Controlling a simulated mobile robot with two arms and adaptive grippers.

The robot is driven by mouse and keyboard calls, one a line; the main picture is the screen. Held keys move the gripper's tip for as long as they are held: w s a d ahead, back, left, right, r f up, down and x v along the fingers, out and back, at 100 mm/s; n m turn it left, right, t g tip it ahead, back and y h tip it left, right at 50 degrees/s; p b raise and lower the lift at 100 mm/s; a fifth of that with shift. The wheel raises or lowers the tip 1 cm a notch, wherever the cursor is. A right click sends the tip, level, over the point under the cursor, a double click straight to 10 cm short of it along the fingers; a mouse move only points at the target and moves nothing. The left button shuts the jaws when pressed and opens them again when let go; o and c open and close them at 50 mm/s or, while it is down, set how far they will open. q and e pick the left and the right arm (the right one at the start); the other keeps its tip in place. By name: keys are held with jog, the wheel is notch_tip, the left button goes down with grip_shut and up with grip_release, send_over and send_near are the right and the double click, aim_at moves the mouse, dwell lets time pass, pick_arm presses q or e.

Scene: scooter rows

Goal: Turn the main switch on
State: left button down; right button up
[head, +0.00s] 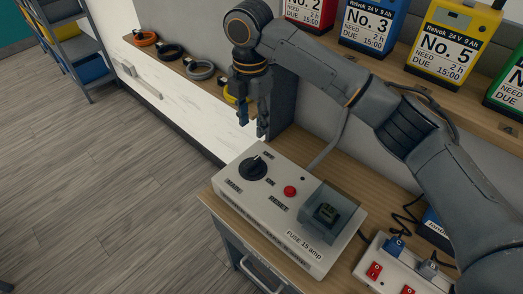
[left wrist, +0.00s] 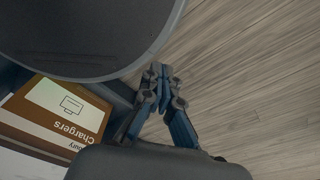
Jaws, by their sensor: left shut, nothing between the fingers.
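The main switch is a black rotary knob (head: 252,168) on the left end of a white control box (head: 283,215). OFF and ON labels stand beside it; its pointer seems turned toward the OFF side. My right gripper (head: 253,127) hangs fingers-down above and behind the knob, apart from it. Its fingertips are spread a little, with nothing seen between them. My left gripper (left wrist: 160,72) shows only in the left wrist view, shut and empty over the floor.
The box also bears a red reset button (head: 290,191) and a clear-covered fuse (head: 326,213). A power strip (head: 395,270) with plugs lies to its right on the wooden bench. Numbered battery packs (head: 455,42) stand on the shelf behind. Floor at left is clear.

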aim_at(253, 161)
jog(key=f, duration=0.2)
jog(key=f+p, duration=0.1)
jog(key=f, duration=0.2)
jog(key=shift+s+a+f, duration=0.15)
jog(key=shift+s+f, duration=0.05)
jog(key=shift+f, duration=0.15)
notch_tip(253, 161, down, 7)
jog(key=shift+p, duration=0.4)
jog(key=shift+f, duration=0.4)
pick_arm(q)
jog(key=shift+s+a+r, duration=0.4)
jog(key=shift+s+a, duration=0.15)
jog(key=shift+s, duration=0.1)
jog(key=shift+s+a+r, duration=0.4)
jog(key=shift+s+a, duration=0.1)
jog(key=shift+s, duration=0.1)
pick_arm(e)
grip_shut()
